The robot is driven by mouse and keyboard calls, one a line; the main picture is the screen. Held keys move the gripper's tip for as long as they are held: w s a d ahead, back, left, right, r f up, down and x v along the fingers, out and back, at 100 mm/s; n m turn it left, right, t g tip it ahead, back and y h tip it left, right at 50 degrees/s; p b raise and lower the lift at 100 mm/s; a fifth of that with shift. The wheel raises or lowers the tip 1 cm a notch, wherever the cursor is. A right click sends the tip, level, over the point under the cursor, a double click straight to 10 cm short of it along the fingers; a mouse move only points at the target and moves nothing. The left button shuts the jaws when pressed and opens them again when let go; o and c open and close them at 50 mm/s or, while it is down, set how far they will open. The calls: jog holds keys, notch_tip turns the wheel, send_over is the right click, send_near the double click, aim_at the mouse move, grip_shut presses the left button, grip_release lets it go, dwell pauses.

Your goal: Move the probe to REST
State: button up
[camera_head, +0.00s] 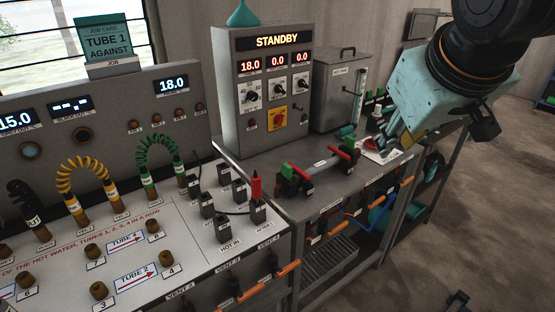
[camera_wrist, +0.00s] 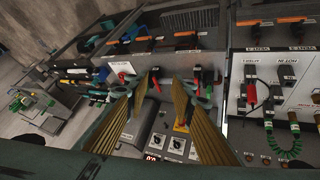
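The probe (camera_head: 256,188), with a red handle, stands upright in a black socket at the right edge of the white panel, with a black cable beside it. It also shows in the wrist view (camera_wrist: 253,71), at the right. Several black sockets (camera_head: 222,228) stand around it; one label there reads HOT IN. I cannot make out a REST label. My gripper (camera_head: 398,142) is at the upper right in the head view, well to the right of the probe. In the wrist view its two ridged fingers (camera_wrist: 160,92) are apart with nothing between them.
A grey STANDBY cabinet (camera_head: 268,95) and a metal tank (camera_head: 338,92) stand at the back. Coiled yellow and green hoses (camera_head: 158,150) rise at the left. Orange handles (camera_head: 284,269) jut out in front.

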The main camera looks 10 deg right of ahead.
jog(key=s+a+f+m+g+y, duration=0.1)
jog(key=s+a, duration=0.2)
jog(key=s, duration=0.7)
jog(key=s+a+f+m+g, duration=0.1)
jog(key=s+a, duration=0.3)
jog(key=s, duration=0.6)
jog(key=shift+s+f+g+y, duration=0.2)
jog(key=shift+f+g+y, duration=0.2)
jog(key=shift+f+g, duration=0.2)
jog(key=shift+a, duration=0.2)
